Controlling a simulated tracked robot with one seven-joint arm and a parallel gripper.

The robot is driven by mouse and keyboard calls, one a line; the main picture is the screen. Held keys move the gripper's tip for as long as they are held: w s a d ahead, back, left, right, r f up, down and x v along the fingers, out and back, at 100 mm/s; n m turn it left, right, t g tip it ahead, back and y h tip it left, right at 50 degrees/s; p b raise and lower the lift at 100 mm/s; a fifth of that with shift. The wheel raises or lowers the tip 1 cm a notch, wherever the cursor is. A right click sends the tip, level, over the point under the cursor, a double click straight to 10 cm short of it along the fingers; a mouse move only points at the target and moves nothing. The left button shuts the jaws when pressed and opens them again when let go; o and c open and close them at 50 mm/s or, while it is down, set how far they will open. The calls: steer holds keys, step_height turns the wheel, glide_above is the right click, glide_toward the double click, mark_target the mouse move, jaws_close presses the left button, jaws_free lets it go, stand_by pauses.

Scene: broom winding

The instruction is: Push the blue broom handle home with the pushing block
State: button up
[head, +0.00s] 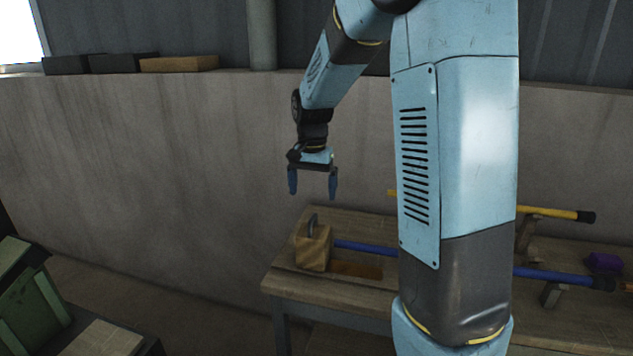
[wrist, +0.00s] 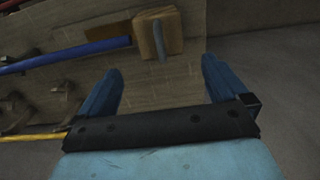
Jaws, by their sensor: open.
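A wooden block with a grey upright grip on top, which looks like the pushing block (head: 314,250), stands near the left end of the workbench. It also shows at the top of the wrist view (wrist: 175,30). The blue broom handle (head: 365,247) lies to its right, its left end at or very near the block; I cannot tell if they touch. My arm hides the handle's middle in the head view; it also shows in the wrist view (wrist: 70,54). My gripper (head: 313,191) is open and empty, fingers down, above the block and apart from it.
A yellow handle (head: 548,212) lies behind the blue one on wooden supports. A purple object (head: 604,263) is at the bench's right. A brown patch (head: 355,270) lies before the blue handle. A concrete wall (head: 180,150) stands behind; a green crate (head: 35,310) is lower left.

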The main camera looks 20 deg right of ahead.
mark_target(313, 217)
steer(key=shift+f, duration=4.9)
steer(key=shift+c, duration=0.2)
jaws_close()
